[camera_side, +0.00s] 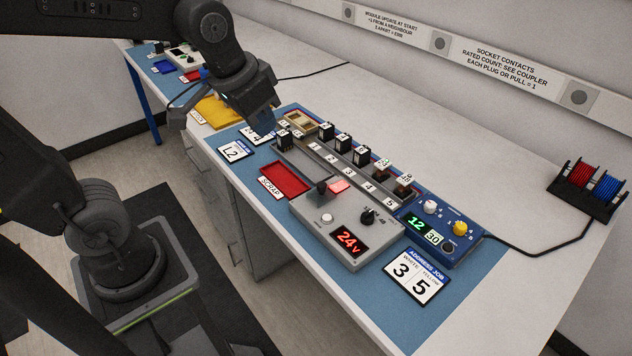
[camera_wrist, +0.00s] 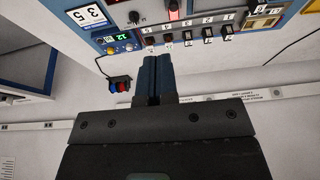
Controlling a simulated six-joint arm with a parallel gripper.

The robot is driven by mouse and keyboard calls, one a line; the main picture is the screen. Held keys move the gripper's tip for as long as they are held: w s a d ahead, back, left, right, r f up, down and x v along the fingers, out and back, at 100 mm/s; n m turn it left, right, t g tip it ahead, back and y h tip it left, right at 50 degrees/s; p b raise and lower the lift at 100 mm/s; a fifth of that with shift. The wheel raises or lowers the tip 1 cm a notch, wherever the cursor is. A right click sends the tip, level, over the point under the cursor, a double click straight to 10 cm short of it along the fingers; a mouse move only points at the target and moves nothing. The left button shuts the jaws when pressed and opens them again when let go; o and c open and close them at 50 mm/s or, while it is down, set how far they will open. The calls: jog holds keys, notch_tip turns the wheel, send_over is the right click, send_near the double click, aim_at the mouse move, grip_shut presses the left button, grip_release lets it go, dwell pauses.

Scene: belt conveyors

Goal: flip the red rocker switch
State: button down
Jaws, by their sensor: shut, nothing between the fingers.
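The red rocker switch (camera_side: 340,186) glows on the top of a grey control box (camera_side: 302,213), beside a black lever (camera_side: 322,187). In the wrist view the red switch (camera_wrist: 174,12) shows at the top edge, partly cut off. My gripper (camera_side: 268,124) is above the left end of the module rail, up and to the left of the switch and apart from it. In the wrist view its two dark blue fingers (camera_wrist: 157,60) are pressed together with nothing between them.
The grey box also carries a white button (camera_side: 326,217), a black knob (camera_side: 368,216) and a red display (camera_side: 349,240) reading 24 V. A blue box (camera_side: 463,253) stands at its right. Several black modules (camera_side: 343,144) stand behind. A red scrap tray (camera_side: 285,180) lies left.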

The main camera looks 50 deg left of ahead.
jog(key=s+t, duration=0.1)
jog(key=s, duration=0.6)
jog(key=shift+s+d, duration=0.15)
jog(key=shift+d, duration=0.1)
jog(key=w+a+m+g, duration=0.1)
jog(key=w+m+g, duration=0.2)
jog(key=w+m, duration=0.95)
jog(key=w+a+f+m+g, duration=0.1)
jog(key=w+f+m, duration=0.1)
jog(key=w+f, duration=0.4)
jog(key=w+a+f+m+g, duration=0.1)
jog(key=w+f, duration=0.4)
jog(key=w, duration=0.5)
jog(key=shift+a+f+m+g, duration=0.3)
jog(key=shift+m+g, duration=0.5)
jog(key=shift+m, duration=0.45)
